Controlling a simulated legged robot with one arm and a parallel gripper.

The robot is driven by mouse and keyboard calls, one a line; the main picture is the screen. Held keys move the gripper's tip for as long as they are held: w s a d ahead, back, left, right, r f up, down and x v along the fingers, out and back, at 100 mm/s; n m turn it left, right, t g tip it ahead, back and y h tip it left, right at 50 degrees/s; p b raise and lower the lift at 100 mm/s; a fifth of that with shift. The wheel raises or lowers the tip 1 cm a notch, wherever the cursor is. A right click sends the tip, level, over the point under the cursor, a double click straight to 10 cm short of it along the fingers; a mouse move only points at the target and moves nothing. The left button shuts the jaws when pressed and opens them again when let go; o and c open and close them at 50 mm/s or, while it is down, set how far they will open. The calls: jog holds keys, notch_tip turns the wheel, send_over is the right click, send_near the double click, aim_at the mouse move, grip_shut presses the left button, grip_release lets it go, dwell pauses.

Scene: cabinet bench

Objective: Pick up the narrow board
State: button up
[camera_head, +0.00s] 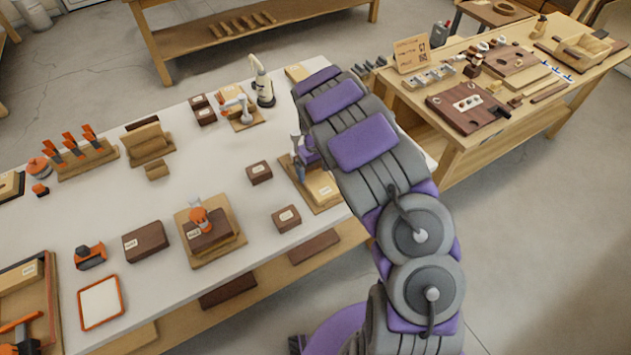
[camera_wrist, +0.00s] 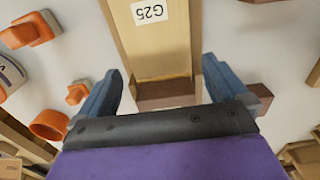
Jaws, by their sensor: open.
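A light wooden board (camera_wrist: 158,62) with a white G25 label lies below my gripper (camera_wrist: 161,68) in the wrist view. Its near end lies between my two blue fingers, with a gap on each side. A darker brown wooden piece (camera_wrist: 166,96) crosses at that end. My gripper is open and empty. In the head view my gripper (camera_head: 299,159) is at the right part of the white table, beside a labelled light board (camera_head: 322,187) on a wooden base. My arm hides part of that area. I cannot tell whether the fingers touch the board.
Small brown blocks (camera_head: 259,172) (camera_head: 287,218) stand left of my gripper. A white bottle-like tool (camera_head: 262,82) stands farther back. Orange parts (camera_wrist: 34,30) lie left of the board in the wrist view. A second wooden bench (camera_head: 470,150) stands to the right.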

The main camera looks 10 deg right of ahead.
aim_at(316, 177)
notch_tip(316, 177, down, 5)
jog(key=shift+w+r+b, duration=0.15)
jog(key=shift+b, duration=0.6)
jog(key=shift+r, duration=0.1)
jog(key=shift+c, duration=0.3)
jog(key=c, duration=0.9)
jog(key=shift+o, duration=0.2)
jog(key=shift+r, duration=0.1)
